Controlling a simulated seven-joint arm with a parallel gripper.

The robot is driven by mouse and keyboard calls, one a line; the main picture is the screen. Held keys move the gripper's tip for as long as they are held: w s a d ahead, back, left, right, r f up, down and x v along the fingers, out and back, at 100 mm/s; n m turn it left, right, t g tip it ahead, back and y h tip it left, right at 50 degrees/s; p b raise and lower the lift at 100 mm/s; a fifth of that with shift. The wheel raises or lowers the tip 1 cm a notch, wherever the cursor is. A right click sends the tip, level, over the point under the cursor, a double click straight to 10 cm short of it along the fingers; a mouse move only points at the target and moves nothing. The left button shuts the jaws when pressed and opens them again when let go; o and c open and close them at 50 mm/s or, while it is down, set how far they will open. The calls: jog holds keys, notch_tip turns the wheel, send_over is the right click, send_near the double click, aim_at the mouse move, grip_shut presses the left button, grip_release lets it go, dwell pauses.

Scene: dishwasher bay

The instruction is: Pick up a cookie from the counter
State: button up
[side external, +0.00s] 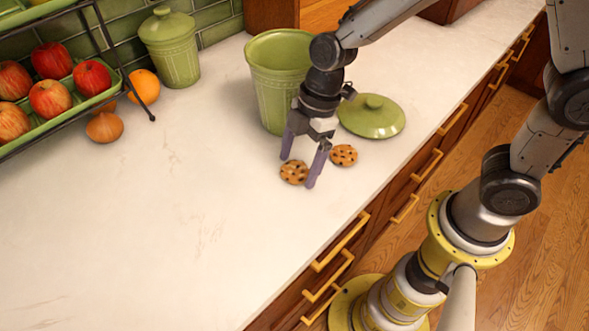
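Two round cookies with dark chips lie on the white counter (150,215). The left cookie (294,173) is between or just beside my gripper's fingertips; the right cookie (343,155) lies a little to the right, outside the fingers. My gripper (300,170) points down with its two purple fingers apart, low over the counter. I cannot tell whether either finger touches the left cookie.
An open green jar (270,85) stands right behind my gripper, and its green lid (371,117) lies to the right. A closed green canister (170,47), an orange (144,86), an onion (102,128) and a rack of apples (50,99) are at the left. The front-left counter is clear.

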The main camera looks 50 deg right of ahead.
jog(key=c, duration=0.5)
